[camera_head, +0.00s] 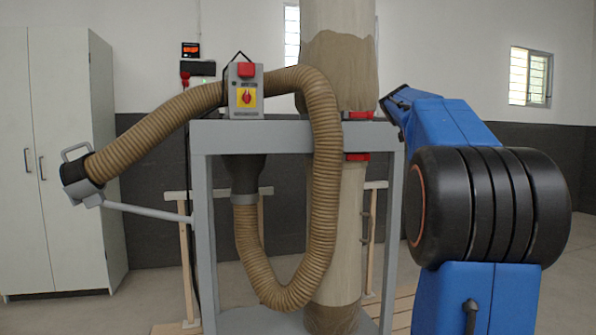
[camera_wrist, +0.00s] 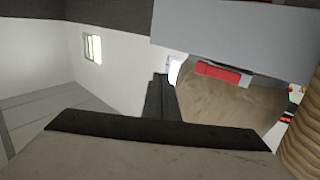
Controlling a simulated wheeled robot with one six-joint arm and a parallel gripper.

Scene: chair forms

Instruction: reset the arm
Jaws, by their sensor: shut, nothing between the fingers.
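My arm (camera_head: 455,125) is on the right in the head view, blue with a large black ribbed joint, bent with its upper link running up and to the left. A dark part at its far end reaches beside the grey frame's top right corner. My gripper (camera_wrist: 162,82) shows in the wrist view as two dark fingers side by side, shut with nothing between them. In the head view I cannot make out the fingers.
A grey metal frame (camera_head: 290,133) with a switch box (camera_head: 245,95) and a ribbed tan hose (camera_head: 325,150) stands close left of my arm. A large dusty bag (camera_head: 338,75) rises behind it. A white cabinet (camera_head: 50,150) stands far left. Open floor lies farther right.

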